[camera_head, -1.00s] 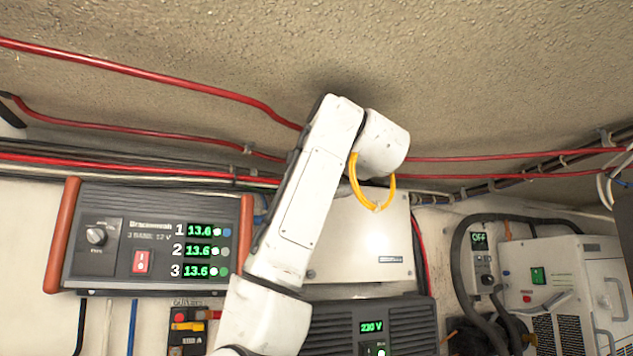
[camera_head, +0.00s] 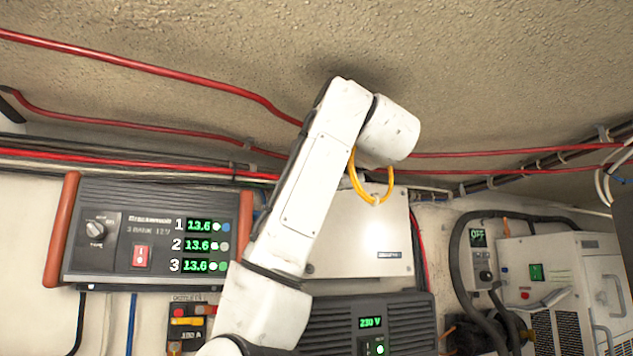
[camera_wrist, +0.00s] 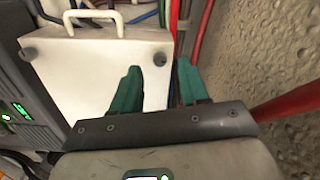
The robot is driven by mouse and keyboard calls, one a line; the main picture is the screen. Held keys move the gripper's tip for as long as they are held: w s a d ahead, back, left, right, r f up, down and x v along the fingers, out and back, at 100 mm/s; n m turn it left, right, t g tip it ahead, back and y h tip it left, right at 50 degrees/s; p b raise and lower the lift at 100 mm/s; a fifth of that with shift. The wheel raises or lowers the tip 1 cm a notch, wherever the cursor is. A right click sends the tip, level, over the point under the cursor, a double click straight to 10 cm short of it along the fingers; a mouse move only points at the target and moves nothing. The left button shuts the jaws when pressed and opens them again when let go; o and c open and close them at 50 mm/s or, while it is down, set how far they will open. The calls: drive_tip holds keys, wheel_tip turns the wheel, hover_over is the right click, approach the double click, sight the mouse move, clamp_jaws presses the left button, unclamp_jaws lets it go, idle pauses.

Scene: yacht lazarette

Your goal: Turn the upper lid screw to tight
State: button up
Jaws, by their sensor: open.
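The white box lid (camera_wrist: 95,75) shows a handle and two dark round screws in the wrist view, where the ceiling lies to the right. The upper lid screw (camera_wrist: 160,58) is at the lid's right corner. The lower screw (camera_wrist: 27,53) is at its left corner. My gripper (camera_wrist: 158,68) is open, with two teal fingers pointing towards the box. In the picture the upper screw falls between the fingertips; I see no contact. The head view shows the box (camera_head: 365,235) behind my arm, which hides its upper left part and my gripper.
A red cable (camera_wrist: 290,103) and the rough ceiling (camera_wrist: 285,45) are close to the right of my gripper. A charger panel (camera_head: 150,240) is left of the box. A 230 V unit (camera_head: 400,315) sits below it. A white cabinet (camera_head: 560,285) stands at right.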

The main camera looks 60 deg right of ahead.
drive_tip(key=b+v, duration=0.2)
drive_tip(key=v, duration=0.6)
drive_tip(key=shift+s, duration=0.2)
drive_tip(key=shift+a+f, duration=0.1)
idle(0.3)
